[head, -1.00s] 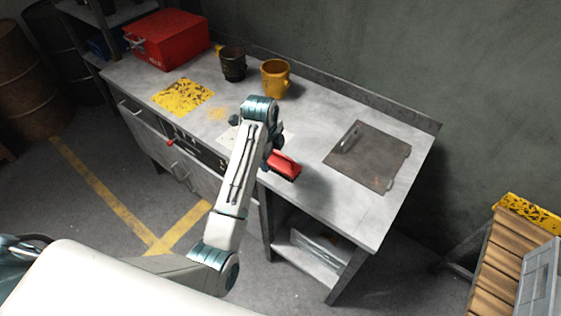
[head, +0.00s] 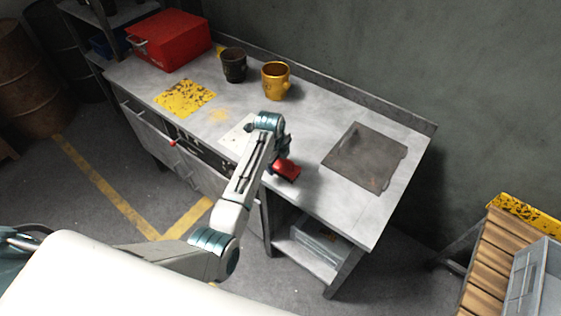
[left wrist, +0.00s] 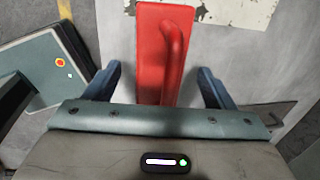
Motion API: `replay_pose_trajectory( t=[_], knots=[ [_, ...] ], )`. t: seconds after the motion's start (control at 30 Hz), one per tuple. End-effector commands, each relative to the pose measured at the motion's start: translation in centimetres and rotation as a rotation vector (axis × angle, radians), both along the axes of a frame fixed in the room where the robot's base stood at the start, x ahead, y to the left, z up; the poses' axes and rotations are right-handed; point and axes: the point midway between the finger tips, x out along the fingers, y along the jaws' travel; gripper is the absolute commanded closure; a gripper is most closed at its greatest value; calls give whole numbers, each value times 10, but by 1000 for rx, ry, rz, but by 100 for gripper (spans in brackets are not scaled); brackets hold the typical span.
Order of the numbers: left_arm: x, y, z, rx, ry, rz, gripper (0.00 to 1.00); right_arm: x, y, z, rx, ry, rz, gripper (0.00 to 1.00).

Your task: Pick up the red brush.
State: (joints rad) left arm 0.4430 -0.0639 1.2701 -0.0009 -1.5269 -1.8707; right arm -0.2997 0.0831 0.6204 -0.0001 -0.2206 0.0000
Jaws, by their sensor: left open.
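The red brush (head: 286,169) lies on the grey workbench, right beside my left gripper (head: 280,150) in the head view. In the left wrist view the red brush (left wrist: 163,50) has a flat red body with a raised handle. My left gripper (left wrist: 160,85) is open there, one blue finger on each side of the brush's near end. I cannot tell whether the fingers touch it. My arm hides part of the brush in the head view. My right gripper is not in view.
The workbench (head: 325,200) also holds a dark flat plate (head: 365,157), a yellow mug (head: 276,82), a dark mug (head: 233,65), a red toolbox (head: 168,40) and a yellow worn patch (head: 185,97). A wooden pallet-like stand (head: 490,260) is at the lower right.

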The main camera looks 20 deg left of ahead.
Motion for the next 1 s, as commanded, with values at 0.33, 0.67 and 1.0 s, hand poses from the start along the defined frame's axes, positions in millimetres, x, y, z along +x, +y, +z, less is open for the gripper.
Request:
replay_pose_trajectory(
  t=[0.33, 0.67, 1.0],
  knots=[
    [2, -1, -12, 0, -1, 0, 23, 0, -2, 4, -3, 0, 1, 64],
    [2, -1, -12, -1, -2, 0, 77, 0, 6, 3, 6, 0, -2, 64],
    [5, -1, -9, -1, -3, 1, 77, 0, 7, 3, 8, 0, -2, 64]
  ],
)
